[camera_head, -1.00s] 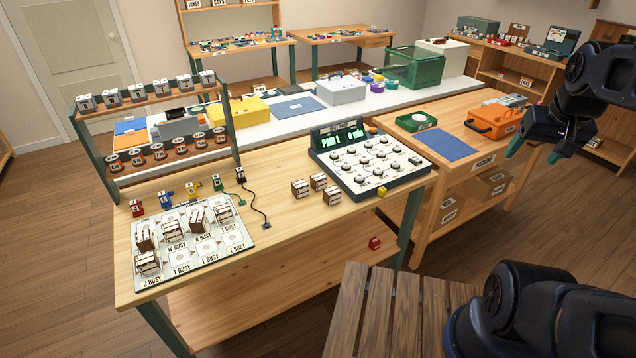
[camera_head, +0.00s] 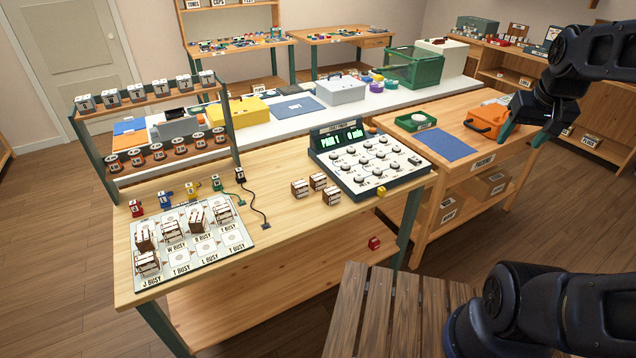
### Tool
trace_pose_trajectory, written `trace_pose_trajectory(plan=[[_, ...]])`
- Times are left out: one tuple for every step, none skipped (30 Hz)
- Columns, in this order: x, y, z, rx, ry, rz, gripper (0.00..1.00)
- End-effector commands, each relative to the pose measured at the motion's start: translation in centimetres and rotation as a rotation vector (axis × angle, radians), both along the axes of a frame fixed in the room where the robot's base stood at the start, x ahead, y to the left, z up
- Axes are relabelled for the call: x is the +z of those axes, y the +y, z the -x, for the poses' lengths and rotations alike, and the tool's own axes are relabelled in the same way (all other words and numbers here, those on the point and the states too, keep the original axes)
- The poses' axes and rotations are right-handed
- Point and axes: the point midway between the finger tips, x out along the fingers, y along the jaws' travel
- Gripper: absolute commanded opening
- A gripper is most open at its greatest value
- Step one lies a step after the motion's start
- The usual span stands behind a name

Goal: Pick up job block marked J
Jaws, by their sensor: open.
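Small brown-and-white job blocks stand on the wooden table in the head view. Several sit on a white marked board (camera_head: 206,262) at the table's left. One block (camera_head: 147,263) stands at the board's front left, by the label "J BUSY". Three more blocks (camera_head: 300,188) stand loose between the board and the dial console. The letters on the blocks are too small to read, so I cannot tell which is marked J. My gripper (camera_head: 525,136) is open, with green fingers pointing down, at the right over the side bench, far from the blocks.
The dial console (camera_head: 370,162) stands at the table's right end. A rack (camera_head: 152,128) stands along the back left, with small coloured pieces and a black cable (camera_head: 254,205) before it. An orange toolbox (camera_head: 487,119) is beside my gripper. Bare wood lies at the table's front middle.

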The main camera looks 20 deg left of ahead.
Motion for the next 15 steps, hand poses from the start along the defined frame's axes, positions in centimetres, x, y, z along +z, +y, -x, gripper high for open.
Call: trace_pose_trajectory(plan=[[0.2, 0.8, -1.4, 0.023, 0.014, 0.002, 0.60], [0.2, 1.2, -2.1, 0.035, 0.020, 0.004, 0.60], [0.4, 1.8, -3.1, 0.051, 0.027, 0.006, 0.60], [0.4, 2.2, -3.8, 0.063, 0.033, 0.007, 0.60], [0.5, 2.7, -4.5, 0.074, 0.039, 0.009, 0.60], [0.5, 3.4, -5.4, 0.091, 0.046, 0.012, 0.60], [0.5, 3.9, -6.1, 0.102, 0.052, 0.013, 0.60], [0.5, 4.4, -6.9, 0.113, 0.058, 0.015, 0.60], [0.4, 5.2, -7.8, 0.131, 0.065, 0.018, 0.60], [0.4, 5.7, -8.5, 0.142, 0.071, 0.019, 0.60], [0.3, 6.3, -9.2, 0.153, 0.077, 0.021, 0.60], [0.2, 7.1, -10.1, 0.170, 0.084, 0.023, 0.60], [0.1, 7.8, -10.8, 0.181, 0.089, 0.025, 0.60], [-0.1, 8.4, -11.4, 0.194, 0.095, 0.027, 0.60], [-0.3, 9.3, -12.3, 0.209, 0.102, 0.029, 0.60]])
